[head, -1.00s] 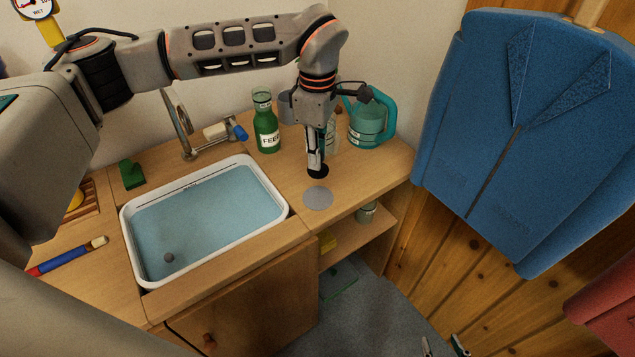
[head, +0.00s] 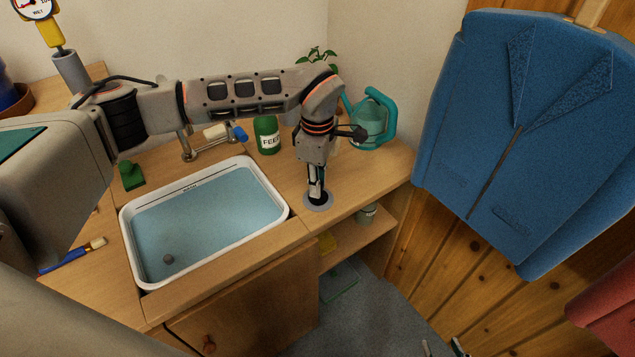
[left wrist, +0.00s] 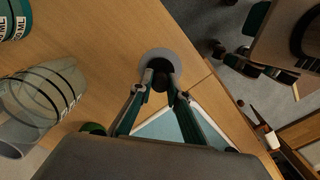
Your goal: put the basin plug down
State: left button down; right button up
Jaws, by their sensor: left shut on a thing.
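My left gripper (head: 317,194) points straight down over the counter right of the basin, shut on the dark basin plug (head: 318,200). The plug is at the grey round disc (head: 325,207) on the wood; whether it touches the disc is hard to tell. The left wrist view shows the fingertips (left wrist: 160,84) around the dark plug (left wrist: 161,71), over the grey disc (left wrist: 158,53). The fingers partly hide the plug. My right gripper (head: 442,348) shows only its two spread fingertips at the bottom edge, apart and empty.
The white basin (head: 279,211) holds water, with a small dark round spot on its floor. A blue jacket (head: 520,130) hangs at right. The counter's front edge is close.

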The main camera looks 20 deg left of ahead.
pick_arm(q)
jog(key=shift+f, duration=0.1)
jog(key=c, duration=1.9)
grip_release()
notch_tip(320, 180, up, 12)
jog(key=shift+r, duration=0.1)
